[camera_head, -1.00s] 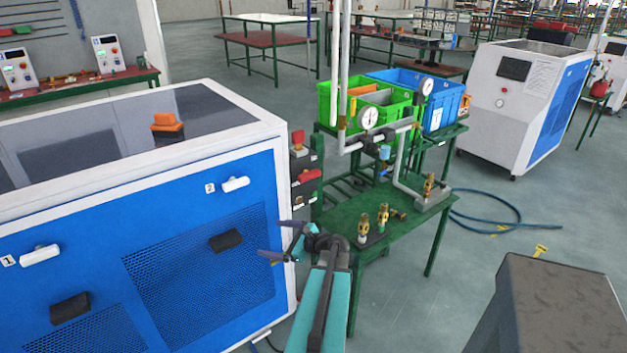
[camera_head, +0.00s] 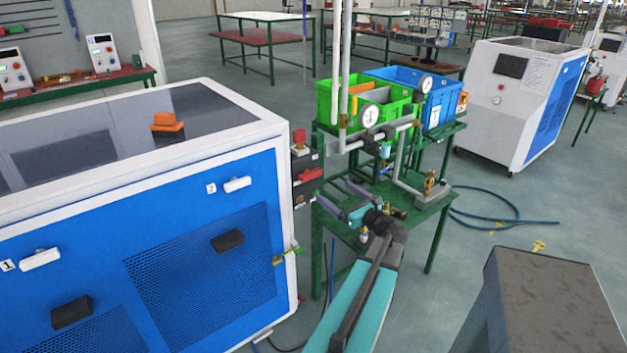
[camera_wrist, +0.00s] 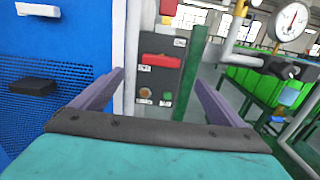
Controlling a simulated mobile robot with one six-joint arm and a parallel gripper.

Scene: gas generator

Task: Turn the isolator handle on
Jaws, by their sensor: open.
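The isolator handle (camera_head: 309,174) is a red bar on a dark grey panel, on the right side of the blue and white cabinet. In the wrist view the red handle (camera_wrist: 161,58) lies roughly horizontal near the top of the panel (camera_wrist: 158,79), with small labels around it. My gripper (camera_head: 333,190) is open and empty, its two purple fingers apart and pointing toward the panel. In the wrist view the gripper (camera_wrist: 159,78) has one finger on each side of the panel, with a gap in front of the handle. No contact shows.
The cabinet (camera_head: 150,235) fills the left, its white edge close to the panel. A green post (camera_wrist: 191,70) stands just right of the panel. A green table (camera_head: 425,212) with pipes, gauges and brass valves is on the right. A grey box (camera_head: 545,305) stands at the lower right.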

